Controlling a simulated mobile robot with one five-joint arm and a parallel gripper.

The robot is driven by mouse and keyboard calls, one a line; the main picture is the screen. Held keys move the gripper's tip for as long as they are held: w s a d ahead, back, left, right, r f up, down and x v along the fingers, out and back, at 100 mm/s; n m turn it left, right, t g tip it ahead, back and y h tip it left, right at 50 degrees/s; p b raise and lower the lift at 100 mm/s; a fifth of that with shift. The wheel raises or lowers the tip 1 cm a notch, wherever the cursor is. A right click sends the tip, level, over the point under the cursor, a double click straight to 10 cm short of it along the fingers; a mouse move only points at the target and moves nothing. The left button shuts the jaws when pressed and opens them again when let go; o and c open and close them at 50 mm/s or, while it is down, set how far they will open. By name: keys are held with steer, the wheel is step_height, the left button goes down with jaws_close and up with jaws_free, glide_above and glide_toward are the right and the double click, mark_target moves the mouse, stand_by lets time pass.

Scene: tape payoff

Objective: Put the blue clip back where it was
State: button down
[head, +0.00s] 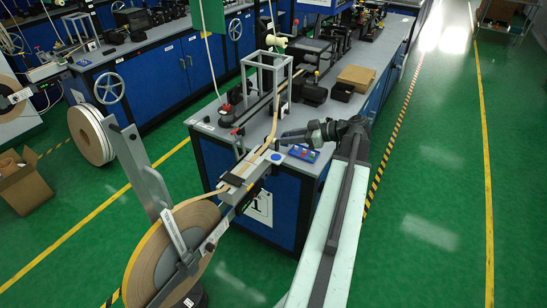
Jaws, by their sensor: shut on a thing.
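My gripper (281,142) is at the front end of the grey bench, beside the tan tape that runs up from the large reel (170,255). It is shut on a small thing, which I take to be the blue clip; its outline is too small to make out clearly. A small blue spot (277,157) shows just below the fingertips, and I cannot tell whether it is the clip. A small blue tray (304,153) with coloured pieces lies on the bench right of the fingertips.
A grey metal frame (266,75) stands over the tape path. Black machine units and a cardboard box (355,78) sit farther back on the bench. A white reel (91,135) stands on the floor at left. The green floor at right is clear.

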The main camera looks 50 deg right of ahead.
steer(key=s+d+f+m+t+h+b, duration=0.15)
steer(key=s+d+f+b, duration=0.25)
steer(key=s+d, duration=0.4)
steer(key=h, duration=0.1)
glide_above(279, 158)
steer(key=shift+s+d+f+m+g+b, duration=0.1)
steer(key=shift+s+f+m+g+b, duration=0.15)
steer(key=shift+f, duration=0.2)
steer(key=shift+s+d+f+m+g+b, duration=0.1)
steer(key=shift+s+f+m+b, duration=0.1)
steer(key=shift+f, duration=0.2)
steer(key=f+b, duration=0.4)
steer(key=shift+w+a, duration=0.25)
steer(key=shift+w, duration=0.15)
steer(key=shift+r, duration=0.25)
steer(key=shift+f, duration=0.15)
steer(key=c, duration=1.1)
jaws_free()
steer(key=shift+c, duration=0.2)
